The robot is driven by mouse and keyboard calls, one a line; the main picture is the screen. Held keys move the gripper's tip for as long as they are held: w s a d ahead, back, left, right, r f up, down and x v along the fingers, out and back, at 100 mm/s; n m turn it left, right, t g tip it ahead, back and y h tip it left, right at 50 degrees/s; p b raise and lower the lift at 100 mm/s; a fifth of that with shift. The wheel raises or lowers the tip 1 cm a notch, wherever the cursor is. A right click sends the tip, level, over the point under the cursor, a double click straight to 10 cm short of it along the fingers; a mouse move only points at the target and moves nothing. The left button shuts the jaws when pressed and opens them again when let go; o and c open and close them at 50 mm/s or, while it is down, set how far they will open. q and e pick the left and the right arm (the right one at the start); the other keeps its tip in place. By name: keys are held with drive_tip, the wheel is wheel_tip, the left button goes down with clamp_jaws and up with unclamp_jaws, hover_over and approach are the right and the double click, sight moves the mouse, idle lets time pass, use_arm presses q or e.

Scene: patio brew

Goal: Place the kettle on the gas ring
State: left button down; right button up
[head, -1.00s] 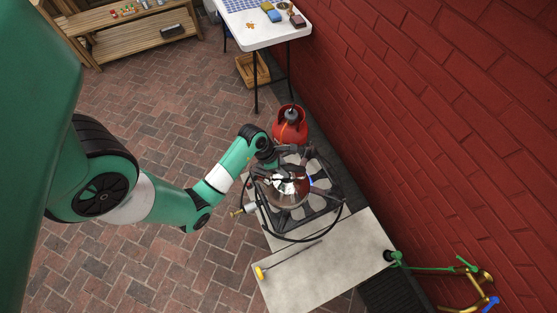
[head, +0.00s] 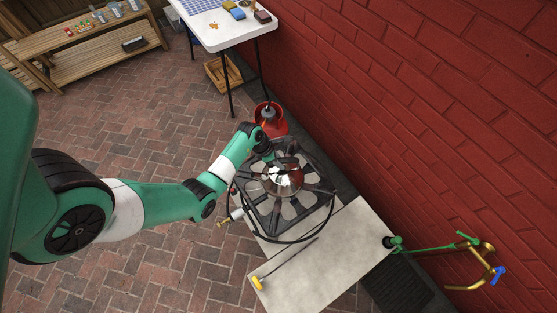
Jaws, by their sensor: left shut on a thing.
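The shiny metal kettle (head: 284,180) is over the middle of the black gas ring (head: 318,206). It looks upright. I cannot tell from this high view whether its base touches the grate. My left gripper (head: 270,156) reaches in from the left and is shut on the kettle at its far side. The fingers and the part they grip are mostly hidden by the dark wrist. My right gripper is not in view.
A pale slab (head: 322,262) holds a yellow-ended stick (head: 257,283). A brick wall (head: 400,110) closes the right side, with a brass tap (head: 478,262) near it.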

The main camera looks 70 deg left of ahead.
use_arm(q)
drive_tip(key=shift+w+a+r, duration=0.1)
drive_tip(key=shift+w, duration=0.05)
drive_tip(key=c, duration=0.6)
unclamp_jaws()
drive_tip(key=shift+f, duration=0.2)
drive_tip(key=shift+r, duration=0.1)
drive_tip(key=shift+r+p, duration=0.3)
drive_tip(key=shift+r, duration=0.05)
drive_tip(key=p+v, duration=0.5)
drive_tip(key=v, duration=0.6)
drive_tip(key=shift+s+r, duration=0.15)
drive_tip(key=shift+s, duration=0.15)
